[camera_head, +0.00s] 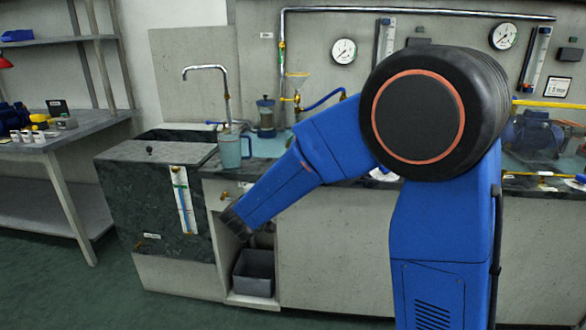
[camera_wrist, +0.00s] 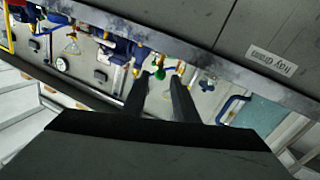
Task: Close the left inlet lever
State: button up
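I cannot tell for sure which fitting is the left inlet lever. In the head view a small brass valve (camera_head: 224,196) sits at the top of the open bay under the counter. My gripper (camera_head: 234,220) is just below it, at the front of that bay. In the wrist view the two dark fingers of my gripper (camera_wrist: 160,84) are apart with a gap between them. A small green knob (camera_wrist: 159,74) and brass fittings (camera_wrist: 180,68) show beyond the fingertips. Nothing is seen held. Whether the fingers touch anything cannot be told.
A grey bin (camera_head: 254,272) stands low in the bay. Above are the counter with a blue-grey jug (camera_head: 233,150), a tap (camera_head: 222,88) and a dark sink block (camera_head: 150,205). Pipes and a gauge (camera_head: 344,51) line the wall. The floor at front left is clear.

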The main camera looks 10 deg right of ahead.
jog(key=shift+v, duration=2.85)
jog(key=shift+w+d, duration=0.1)
jog(key=shift+w, duration=0.05)
grip_shut()
jog(key=w+d+r+g+y, duration=0.25)
jog(key=d+y, duration=0.25)
jog(key=y, duration=0.3)
jog(key=w+d+r+g+y, duration=0.1)
jog(key=w+d+g+y, duration=0.15)
jog(key=d+y, duration=0.35)
jog(key=s+d+r+m+g+y, duration=0.2)
jog(key=s+d+r+g+y, duration=0.1)
jog(key=d+r+y, duration=0.4)
jog(key=shift+h, duration=0.7)
jog(key=x, duration=0.8)
jog(key=f+x, duration=0.1)
jog(key=x, duration=0.4)
jog(key=shift+d, duration=0.35)
